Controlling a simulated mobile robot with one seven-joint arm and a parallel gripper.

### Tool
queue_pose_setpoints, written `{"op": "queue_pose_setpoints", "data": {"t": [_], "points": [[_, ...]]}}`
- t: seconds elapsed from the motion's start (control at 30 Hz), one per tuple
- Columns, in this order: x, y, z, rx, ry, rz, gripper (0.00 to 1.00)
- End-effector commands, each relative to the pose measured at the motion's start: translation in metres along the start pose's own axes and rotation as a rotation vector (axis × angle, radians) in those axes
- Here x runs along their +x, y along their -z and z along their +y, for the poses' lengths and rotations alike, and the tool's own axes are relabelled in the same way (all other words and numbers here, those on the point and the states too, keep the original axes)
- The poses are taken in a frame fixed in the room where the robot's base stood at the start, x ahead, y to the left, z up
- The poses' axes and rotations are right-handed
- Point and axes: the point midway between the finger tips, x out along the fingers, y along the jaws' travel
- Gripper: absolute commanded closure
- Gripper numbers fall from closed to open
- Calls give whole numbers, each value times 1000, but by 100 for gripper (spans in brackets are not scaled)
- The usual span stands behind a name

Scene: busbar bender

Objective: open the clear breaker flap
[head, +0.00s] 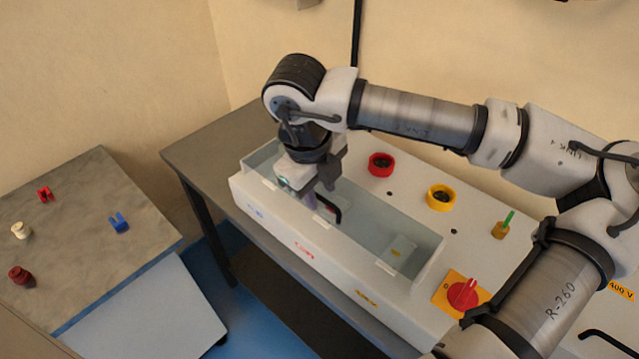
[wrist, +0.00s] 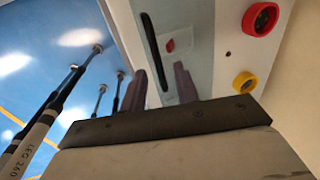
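The clear breaker flap (head: 372,232) lies as a pale see-through panel over the long recess in the white cabinet (head: 292,232). It looks shut. Its black handle (head: 329,209) stands beside my gripper (head: 318,194), which points down over the left half of the flap. In the wrist view the flap (wrist: 198,55) shows with the handle (wrist: 152,52) as a dark bar. My gripper's two fingers (wrist: 160,86) are apart, with a gap between them. The handle appears between and beyond the fingertips; I cannot tell whether they touch it.
A red ring (head: 381,165), a yellow ring (head: 440,198), a green-topped part (head: 503,225) and a red rotary switch (head: 462,294) sit on the cabinet's top. A side table (head: 90,225) at left holds several small coloured parts. The wall is close behind the cabinet.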

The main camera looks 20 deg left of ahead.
Motion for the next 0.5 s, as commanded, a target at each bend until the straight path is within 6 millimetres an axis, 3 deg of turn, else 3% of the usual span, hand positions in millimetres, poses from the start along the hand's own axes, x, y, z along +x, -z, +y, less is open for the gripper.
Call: {"op": "queue_pose_setpoints", "data": {"t": [0.33, 0.5], "points": [[5, 0, 0, 0, -1, 0, 69], [5, 0, 0, 0, -1, 0, 90]]}}
